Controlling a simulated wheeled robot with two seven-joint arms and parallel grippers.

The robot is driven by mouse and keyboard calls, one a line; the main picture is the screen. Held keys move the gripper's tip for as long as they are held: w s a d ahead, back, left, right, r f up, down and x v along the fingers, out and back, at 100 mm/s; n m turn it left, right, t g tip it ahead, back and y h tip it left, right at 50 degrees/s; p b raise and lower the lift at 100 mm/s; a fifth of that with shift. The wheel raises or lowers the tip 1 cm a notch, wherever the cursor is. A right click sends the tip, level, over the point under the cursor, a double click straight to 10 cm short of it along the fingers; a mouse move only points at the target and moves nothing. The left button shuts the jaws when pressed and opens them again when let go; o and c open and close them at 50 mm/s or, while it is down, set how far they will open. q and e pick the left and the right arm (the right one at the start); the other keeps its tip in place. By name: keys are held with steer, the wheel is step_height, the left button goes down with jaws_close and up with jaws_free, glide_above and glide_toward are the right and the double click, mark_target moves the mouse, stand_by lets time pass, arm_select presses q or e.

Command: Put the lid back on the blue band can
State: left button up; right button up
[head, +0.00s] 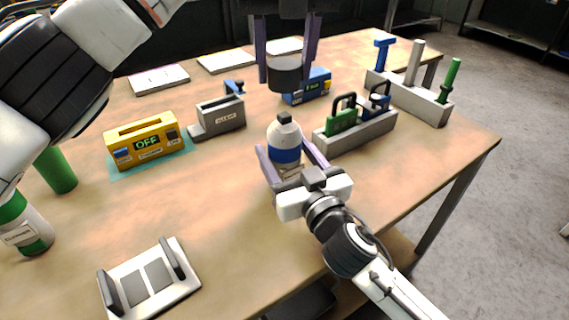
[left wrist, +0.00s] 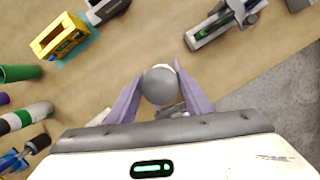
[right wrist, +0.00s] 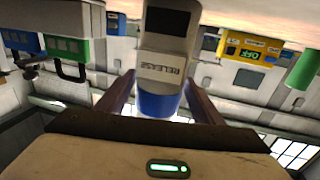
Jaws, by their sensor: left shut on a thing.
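The blue band can (head: 284,155) stands upright on the table, white with a blue band and a dark stub on top. It shows large in the right wrist view (right wrist: 163,70), with a label reading RELEASE. My left gripper (head: 287,68) is shut on a dark grey round lid (head: 286,77), held in the air above the can. The lid hides most of the can in the left wrist view (left wrist: 160,86). My right gripper (head: 283,146) is low at the can, one finger on each side. I cannot tell whether both fingers press on it.
A yellow OFF box (head: 142,142), a grey slotted block (head: 219,116) and a blue box (head: 307,87) stand behind. A padlock holder (head: 356,134) and a tool rack (head: 412,96) are at right. A green-banded can (head: 27,225) is at left, a white fixture (head: 180,283) in front.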

mark_target(284, 113)
steer(key=c, duration=1.2)
arm_select(q)
steer(key=shift+f, duration=2.5)
steer(key=shift+f, duration=0.1)
steer(key=shift+f, duration=0.8)
steer(key=shift+f, duration=0.55)
steer(key=o, duration=1.1)
